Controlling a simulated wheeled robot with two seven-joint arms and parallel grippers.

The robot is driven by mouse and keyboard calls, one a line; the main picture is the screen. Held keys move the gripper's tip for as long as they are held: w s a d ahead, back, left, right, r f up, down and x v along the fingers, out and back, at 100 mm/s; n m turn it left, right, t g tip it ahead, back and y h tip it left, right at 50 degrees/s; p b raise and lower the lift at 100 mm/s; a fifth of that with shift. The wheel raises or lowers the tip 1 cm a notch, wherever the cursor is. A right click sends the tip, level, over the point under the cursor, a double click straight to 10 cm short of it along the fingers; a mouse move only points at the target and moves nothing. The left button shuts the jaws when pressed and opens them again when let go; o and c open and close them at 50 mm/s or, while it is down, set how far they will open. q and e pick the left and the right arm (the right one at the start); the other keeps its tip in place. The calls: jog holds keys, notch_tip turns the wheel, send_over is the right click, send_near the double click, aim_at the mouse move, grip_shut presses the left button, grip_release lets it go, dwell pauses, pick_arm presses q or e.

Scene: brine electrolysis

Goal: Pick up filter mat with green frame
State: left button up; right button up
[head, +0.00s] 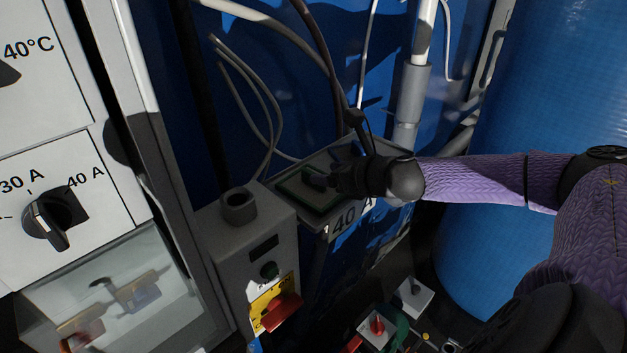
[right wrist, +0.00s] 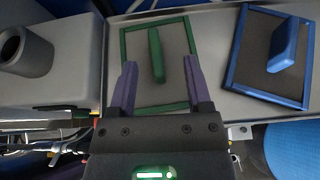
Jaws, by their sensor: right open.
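The filter mat with the green frame (right wrist: 178,34) lies flat on a grey shelf, with a green upright handle (right wrist: 157,55) at its middle. It also shows in the head view (head: 296,190), partly hidden by my right gripper. My right gripper (right wrist: 158,85) is open, its two fingers reaching over the near part of the mat on either side of the handle's near end. In the head view my right gripper (head: 318,181) comes in from the right above the mat. I cannot tell whether the fingers touch anything. My left gripper is not in view.
A second mat with a blue frame and blue handle (right wrist: 284,46) lies just right on the same shelf (right wrist: 214,40). A grey box with a round socket (head: 238,206) and red switch stands left. Cables hang behind. A blue barrel (head: 545,90) stands right.

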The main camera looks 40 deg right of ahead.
aim_at(297, 185)
jog(key=p+x, duration=0.1)
jog(key=x, duration=0.1)
jog(key=p+x, duration=0.1)
jog(key=x, duration=0.1)
jog(key=shift+a+f+p, duration=0.15)
jog(key=shift+a+p, duration=0.1)
jog(key=shift+p, duration=0.15)
jog(key=shift+w+f, duration=0.15)
jog(key=shift+f, duration=0.1)
jog(key=shift+c, duration=0.2)
grip_shut()
